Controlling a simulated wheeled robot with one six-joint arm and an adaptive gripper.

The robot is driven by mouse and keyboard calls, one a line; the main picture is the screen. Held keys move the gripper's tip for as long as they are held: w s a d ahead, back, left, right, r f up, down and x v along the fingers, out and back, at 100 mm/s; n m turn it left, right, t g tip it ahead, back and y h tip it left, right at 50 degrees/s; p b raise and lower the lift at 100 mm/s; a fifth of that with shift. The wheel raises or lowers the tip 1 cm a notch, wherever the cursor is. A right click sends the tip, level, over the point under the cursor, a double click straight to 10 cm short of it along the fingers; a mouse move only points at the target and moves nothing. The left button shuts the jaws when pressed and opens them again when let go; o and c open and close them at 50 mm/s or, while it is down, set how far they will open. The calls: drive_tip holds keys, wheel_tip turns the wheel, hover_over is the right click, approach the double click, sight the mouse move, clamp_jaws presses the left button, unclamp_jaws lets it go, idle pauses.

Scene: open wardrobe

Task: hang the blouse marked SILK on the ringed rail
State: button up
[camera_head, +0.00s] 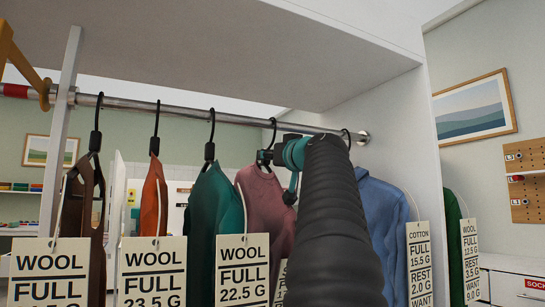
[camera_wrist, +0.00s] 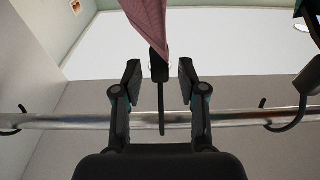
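A pink garment (camera_head: 262,200) hangs on a black hanger from the metal rail (camera_head: 190,112); it also shows in the wrist view (camera_wrist: 148,18). Its tag is mostly hidden behind my arm, and I can read SILK on no tag. In the wrist view my gripper (camera_wrist: 160,72) is open, one finger on each side of the hanger's black neck, with gaps on both sides. The hook (camera_wrist: 161,115) still crosses the rail (camera_wrist: 80,121). A red band (camera_head: 15,91) marks the rail's left part, beyond the upright divider (camera_head: 62,130).
Brown (camera_head: 85,200), orange (camera_head: 153,200) and teal (camera_head: 212,205) garments tagged WOOL hang to the left. A blue garment (camera_head: 380,225) tagged COTTON hangs close on the right. The wardrobe's side panel (camera_head: 395,130) closes the right.

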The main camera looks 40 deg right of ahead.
clamp_jaws()
drive_tip(key=shift+r+p, duration=1.45)
drive_tip(key=shift+r, duration=0.25)
